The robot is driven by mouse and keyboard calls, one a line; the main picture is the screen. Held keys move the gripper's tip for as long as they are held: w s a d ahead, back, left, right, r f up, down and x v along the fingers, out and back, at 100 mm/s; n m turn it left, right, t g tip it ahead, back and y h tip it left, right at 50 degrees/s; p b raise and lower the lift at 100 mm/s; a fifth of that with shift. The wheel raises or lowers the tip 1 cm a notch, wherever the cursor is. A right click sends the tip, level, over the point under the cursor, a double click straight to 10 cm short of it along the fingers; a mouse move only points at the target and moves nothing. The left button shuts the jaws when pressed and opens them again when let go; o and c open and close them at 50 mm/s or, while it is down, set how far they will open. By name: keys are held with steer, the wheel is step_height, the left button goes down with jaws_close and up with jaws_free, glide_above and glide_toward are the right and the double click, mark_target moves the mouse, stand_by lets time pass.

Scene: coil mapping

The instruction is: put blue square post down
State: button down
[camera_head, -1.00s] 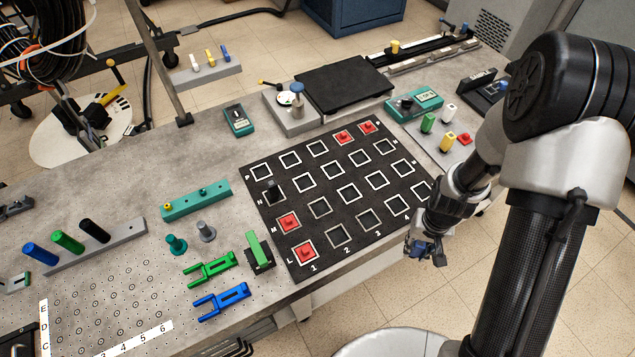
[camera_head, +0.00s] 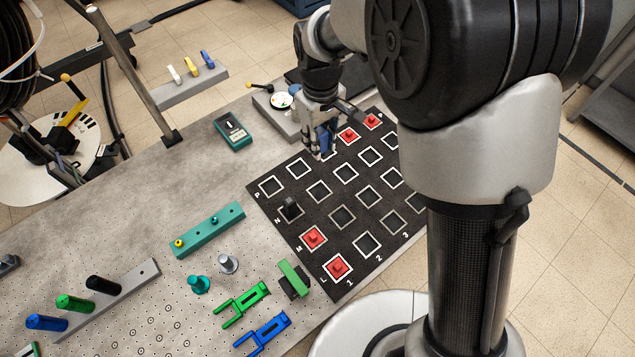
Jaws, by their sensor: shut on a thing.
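My gripper (camera_head: 322,152) points down over the far edge of the black board (camera_head: 300,224). It is shut on the blue square post (camera_head: 326,139), which stands upright between the fingers and is partly hidden by them. The board has rows of white-outlined squares. The post is over the far row, left of two red pieces. I cannot tell whether its foot touches the board. Red pieces sit in squares at the far right (camera_head: 349,134) and near left (camera_head: 313,238). A black post (camera_head: 290,208) stands in a left square.
A teal meter (camera_head: 233,133) and a grey block with a dial (camera_head: 281,104) stand behind the board. A teal bar (camera_head: 208,230), a green clamp (camera_head: 293,279) and green and blue forks lie left of it. My arm hides the board's right side.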

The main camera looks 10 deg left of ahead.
step_height(320, 180, down, 19)
steer(key=b, duration=0.5)
steer(key=shift+f, duration=0.2)
steer(key=shift+f, duration=0.15)
steer(key=c, duration=1.4)
jaws_free()
steer(key=shift+o, duration=0.2)
